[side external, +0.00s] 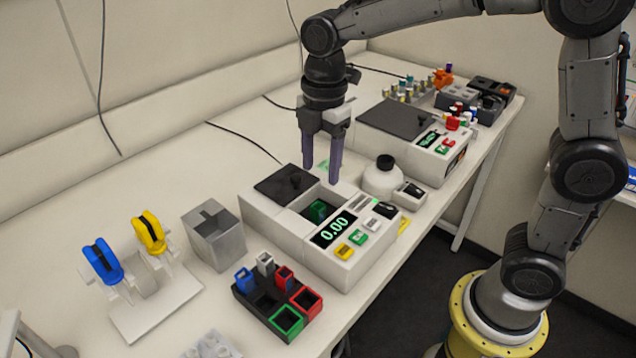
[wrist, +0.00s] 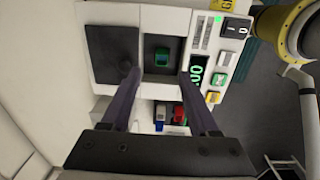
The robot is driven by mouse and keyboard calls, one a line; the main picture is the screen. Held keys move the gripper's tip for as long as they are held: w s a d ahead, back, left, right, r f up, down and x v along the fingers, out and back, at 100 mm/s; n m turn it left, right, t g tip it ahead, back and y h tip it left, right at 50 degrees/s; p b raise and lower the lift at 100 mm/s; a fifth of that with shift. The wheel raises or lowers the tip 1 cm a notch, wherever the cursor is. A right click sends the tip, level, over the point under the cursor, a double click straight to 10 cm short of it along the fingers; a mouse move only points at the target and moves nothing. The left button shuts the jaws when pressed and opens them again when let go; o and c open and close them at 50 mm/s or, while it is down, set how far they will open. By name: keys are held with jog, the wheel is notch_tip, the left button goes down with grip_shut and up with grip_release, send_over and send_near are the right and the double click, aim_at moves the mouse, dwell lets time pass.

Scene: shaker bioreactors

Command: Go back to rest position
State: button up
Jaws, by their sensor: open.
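My gripper (side external: 321,170) is open and empty. It hangs with its fingers down above the white instrument (side external: 352,262) with the "0.00" display. In the wrist view my gripper's fingers (wrist: 158,88) lie to either side of the instrument's open well (wrist: 179,58). A small green-topped item (wrist: 162,57) sits in that well; the side view shows it too (side external: 318,209). The instrument's dark sliding lid (side external: 284,185) is to the left of the well. The fingertips are apart from the item.
A black rack (side external: 268,299) with coloured holders stands in front. A grey block (side external: 213,234) and a pipette stand (side external: 155,305) are at left. A white bottle (side external: 382,178) and a second instrument (side external: 411,140) stand behind. Racks of coloured-capped vials (side external: 408,90) are at the far end.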

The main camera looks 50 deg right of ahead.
jog(key=s+d+r+m+t, duration=0.2)
jog(key=s+d+r+m, duration=0.15)
jog(key=s, duration=0.25)
jog(key=s+d+r+m+t, duration=0.2)
jog(key=s+r, duration=0.2)
jog(key=s, duration=0.2)
jog(key=s+d+f+m+t, duration=0.1)
jog(key=s+f+m, duration=0.4)
jog(key=m, duration=0.7)
jog(key=s, duration=0.2)
jog(key=shift+s+d+f, duration=0.15)
jog(key=shift+s+d, duration=0.15)
jog(key=shift+d, duration=0.1)
